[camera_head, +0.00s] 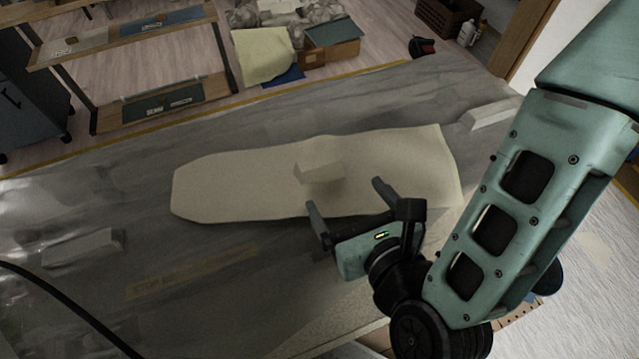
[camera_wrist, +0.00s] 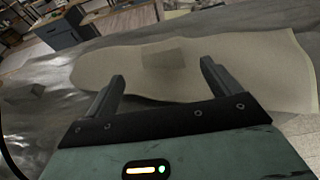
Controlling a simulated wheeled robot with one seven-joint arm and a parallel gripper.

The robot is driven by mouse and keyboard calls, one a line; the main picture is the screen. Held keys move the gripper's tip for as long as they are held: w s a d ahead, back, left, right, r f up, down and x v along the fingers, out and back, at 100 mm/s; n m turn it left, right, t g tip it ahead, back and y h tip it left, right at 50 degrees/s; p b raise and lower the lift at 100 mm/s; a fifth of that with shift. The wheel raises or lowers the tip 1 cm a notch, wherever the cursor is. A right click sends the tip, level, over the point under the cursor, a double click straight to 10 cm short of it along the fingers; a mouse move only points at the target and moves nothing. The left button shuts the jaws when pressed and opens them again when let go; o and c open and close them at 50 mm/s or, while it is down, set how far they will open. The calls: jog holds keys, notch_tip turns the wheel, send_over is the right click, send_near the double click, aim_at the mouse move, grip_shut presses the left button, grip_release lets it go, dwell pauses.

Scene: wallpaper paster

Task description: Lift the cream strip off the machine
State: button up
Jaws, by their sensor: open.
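The cream strip (camera_head: 235,182) lies across the grey machine top (camera_head: 100,190) in the head view, its right end wavy and raised a little in places. I cannot tell whether the fingers touch the strip.
Pale blocks lie on the machine top at the left (camera_head: 82,248) and far right (camera_head: 490,114). A dark cable (camera_head: 60,305) curves at the lower left. A shelf rack (camera_head: 150,70) and a cardboard box (camera_head: 330,50) stand on the floor beyond.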

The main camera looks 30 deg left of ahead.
aim_at(319, 162)
jog(key=shift+b+x, duration=1.55)
jog(key=shift+b, duration=2.1)
jog(key=x, duration=0.4)
jog(key=shift+a+p, duration=0.15)
jog(key=shift+p, duration=0.2)
jog(key=shift+f+x, duration=0.15)
jog(key=shift+x, duration=1.2)
jog(key=shift+f+x, duration=0.2)
jog(key=shift+x, duration=1.15)
jog(key=shift+s, duration=0.15)
jog(key=c, duration=1.3)
jog(key=shift+o, duration=0.2)
jog(key=shift+r, duration=0.1)
